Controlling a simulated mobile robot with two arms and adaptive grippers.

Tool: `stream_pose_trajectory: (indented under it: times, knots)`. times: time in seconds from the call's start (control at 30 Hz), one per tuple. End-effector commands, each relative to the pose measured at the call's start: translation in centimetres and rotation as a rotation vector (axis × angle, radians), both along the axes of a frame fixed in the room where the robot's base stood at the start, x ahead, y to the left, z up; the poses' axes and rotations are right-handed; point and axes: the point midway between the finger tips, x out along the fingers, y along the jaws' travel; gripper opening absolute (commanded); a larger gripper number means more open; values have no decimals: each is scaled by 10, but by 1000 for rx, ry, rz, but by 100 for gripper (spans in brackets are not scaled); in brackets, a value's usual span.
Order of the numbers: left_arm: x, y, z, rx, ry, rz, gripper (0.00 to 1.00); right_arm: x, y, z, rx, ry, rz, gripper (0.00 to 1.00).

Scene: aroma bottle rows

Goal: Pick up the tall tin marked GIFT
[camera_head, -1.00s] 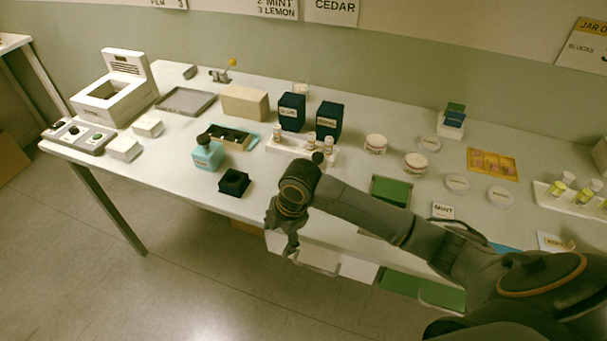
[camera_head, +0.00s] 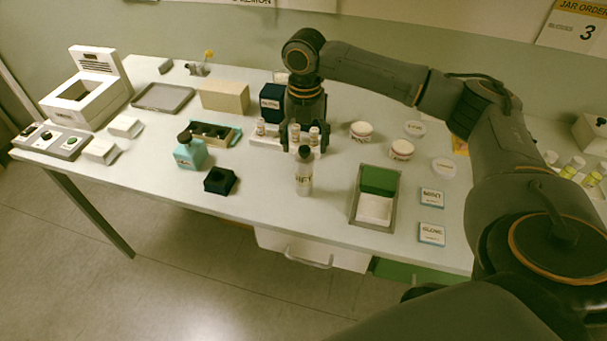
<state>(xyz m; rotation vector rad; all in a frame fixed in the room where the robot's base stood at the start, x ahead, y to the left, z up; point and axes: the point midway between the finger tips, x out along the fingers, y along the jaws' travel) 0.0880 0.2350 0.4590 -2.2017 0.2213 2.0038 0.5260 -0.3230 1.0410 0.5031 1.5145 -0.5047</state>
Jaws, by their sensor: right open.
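My right gripper (camera_head: 305,143) points down just behind the tin in the picture, over the rack of small bottles. It is open, with nothing seen between its fingers. The tin's cap overlaps it in view, and I cannot tell the gap between them. My left gripper is not in view.
Small white bottles (camera_head: 261,127) stand in a rack beside my gripper. A dark blue box (camera_head: 271,103) is behind. A teal bottle (camera_head: 190,154) and black holder (camera_head: 219,181) are left, a green-and-white tray (camera_head: 354,218) right. White jars (camera_head: 361,131) stand further back.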

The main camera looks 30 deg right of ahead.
Motion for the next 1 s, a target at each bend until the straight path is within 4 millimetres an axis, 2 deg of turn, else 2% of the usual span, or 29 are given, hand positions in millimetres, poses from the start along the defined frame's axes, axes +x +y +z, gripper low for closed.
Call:
stream_pose_trajectory:
  times: [0.13, 0.43, 0.7, 1.0]
  knots:
    - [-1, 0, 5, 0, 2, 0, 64, 0, 0, -26, 0, 2, 0, 67]
    - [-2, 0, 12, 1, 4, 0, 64, 2, -1, -50, -1, 1, -2, 67]
    - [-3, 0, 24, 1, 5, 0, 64, 5, -4, -89, -1, 0, -1, 67]
    - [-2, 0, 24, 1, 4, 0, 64, 6, -4, -95, -1, -3, -1, 67]
